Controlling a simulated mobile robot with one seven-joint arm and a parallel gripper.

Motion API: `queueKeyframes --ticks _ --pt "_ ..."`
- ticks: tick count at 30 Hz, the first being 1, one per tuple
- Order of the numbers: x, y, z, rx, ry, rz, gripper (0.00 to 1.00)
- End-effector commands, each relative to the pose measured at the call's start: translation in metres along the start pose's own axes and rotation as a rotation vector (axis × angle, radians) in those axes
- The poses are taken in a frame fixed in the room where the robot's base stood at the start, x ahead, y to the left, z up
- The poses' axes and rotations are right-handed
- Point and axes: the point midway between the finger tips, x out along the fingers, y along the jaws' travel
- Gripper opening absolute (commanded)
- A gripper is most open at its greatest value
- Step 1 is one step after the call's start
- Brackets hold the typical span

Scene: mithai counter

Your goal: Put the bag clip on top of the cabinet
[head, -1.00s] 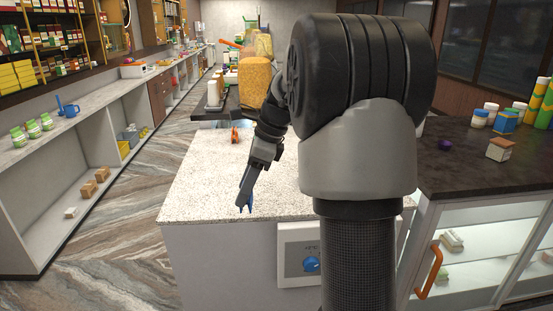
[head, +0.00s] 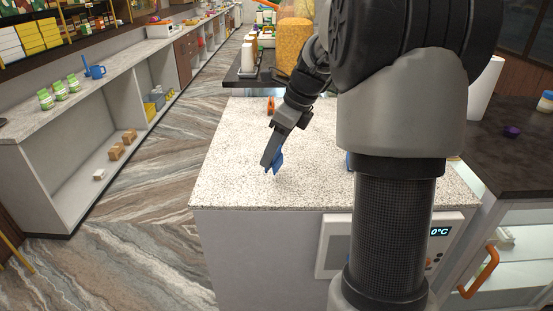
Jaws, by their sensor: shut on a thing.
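My gripper (head: 269,165) is shut on a small blue thing, apparently the bag clip (head: 278,161). The blue piece shows at the right of the fingers; the rest is hidden by them. The gripper points down over the pale speckled top (head: 235,165) of a white cabinet, left of its middle and back from the front edge. I cannot tell whether the clip touches the top. My arm hides much of the cabinet's right part.
An orange object (head: 271,105) stands at the back of the speckled top. A bit of blue (head: 348,160) shows beside my arm. A dark counter (head: 500,165) with a glass case adjoins at right. A shelf counter (head: 120,75) runs along the left, across open floor.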

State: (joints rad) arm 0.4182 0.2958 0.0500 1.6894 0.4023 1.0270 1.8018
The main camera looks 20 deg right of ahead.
Motion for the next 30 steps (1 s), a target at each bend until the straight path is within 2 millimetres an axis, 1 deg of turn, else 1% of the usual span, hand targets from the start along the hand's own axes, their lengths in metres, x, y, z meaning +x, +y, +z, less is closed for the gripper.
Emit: queueKeyframes --ticks 7,18,19,21,22,30 --pt "0.03 0.001 -0.013 0.002 0.001 0.003 0.25" --pt "0.035 0.0 -0.015 0.0 0.001 0.001 0.25" --pt "0.034 0.0 -0.014 0.0 0.0 0.0 0.51" --pt "0.034 0.0 -0.014 0.0 0.0 0.001 0.63" --pt "0.034 0.0 -0.014 0.0 0.0 0.001 0.65" --pt "0.034 0.0 -0.014 0.0 0.0 0.0 0.65"
